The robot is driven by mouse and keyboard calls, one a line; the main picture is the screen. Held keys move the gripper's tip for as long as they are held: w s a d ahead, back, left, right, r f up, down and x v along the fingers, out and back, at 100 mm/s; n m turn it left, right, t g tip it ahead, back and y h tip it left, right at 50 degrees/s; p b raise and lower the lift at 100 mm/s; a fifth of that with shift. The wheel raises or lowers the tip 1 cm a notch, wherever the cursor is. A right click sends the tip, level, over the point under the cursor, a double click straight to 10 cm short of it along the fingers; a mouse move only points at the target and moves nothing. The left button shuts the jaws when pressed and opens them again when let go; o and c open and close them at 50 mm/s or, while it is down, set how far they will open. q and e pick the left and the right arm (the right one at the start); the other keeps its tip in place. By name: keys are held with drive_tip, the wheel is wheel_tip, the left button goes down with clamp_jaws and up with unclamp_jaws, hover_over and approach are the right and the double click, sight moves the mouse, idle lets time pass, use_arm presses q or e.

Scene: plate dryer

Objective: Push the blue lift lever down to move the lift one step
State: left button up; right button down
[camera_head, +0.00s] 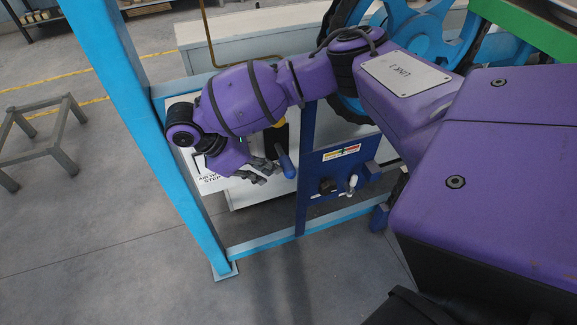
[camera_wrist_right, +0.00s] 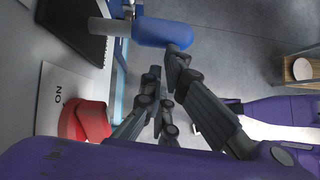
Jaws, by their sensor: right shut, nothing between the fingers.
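The blue lift lever (camera_head: 286,162) is a rounded blue handle beside the blue panel, tilted in the head view. In the right wrist view, its blue grip (camera_wrist_right: 162,33) sits on a grey rod near the top. My right gripper (camera_head: 268,174) is just left of the lever's lower end in the head view. In the right wrist view, the fingertips (camera_wrist_right: 165,66) are closed with nothing between them, close to the grip's end. I cannot tell if they touch it. My left gripper is not in view.
A blue panel (camera_head: 341,168) with a black knob (camera_head: 327,186) and a small pale lever (camera_head: 352,183) stands right of the lift lever. A red knob (camera_wrist_right: 85,121) is near my fingers. A light-blue frame post (camera_head: 125,100) stands left of my right arm.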

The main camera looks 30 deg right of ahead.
drive_tip(key=v, duration=1.1)
drive_tip(key=s+a+f+m+t+y, duration=0.15)
drive_tip(key=s+a+f+y, duration=0.25)
drive_tip(key=a+f, duration=0.4)
drive_tip(key=s+a+f+m+t+y, duration=0.1)
drive_tip(key=s+a+f+m+y, duration=0.1)
drive_tip(key=s+a+f+y, duration=0.45)
drive_tip(key=s+a+f+m+t+y, duration=0.1)
drive_tip(key=a+f+t+y, duration=0.15)
drive_tip(key=a+f, duration=0.7)
drive_tip(key=s+d+f+m+t+h, duration=0.2)
drive_tip(key=s+d+m, duration=0.1)
drive_tip(key=d, duration=0.6)
drive_tip(key=s+d+f+m+t+h, duration=0.1)
drive_tip(key=s+d+f+m+t, duration=0.1)
drive_tip(key=s+d, duration=0.3)
drive_tip(key=s+d+f+m+t+h, duration=0.2)
drive_tip(key=s+d+m, duration=0.2)
drive_tip(key=d, duration=0.8)
drive_tip(key=shift+s+d+f+h, duration=0.25)
drive_tip(key=shift+d+f+h, duration=0.05)
drive_tip(key=shift+f, duration=0.05)
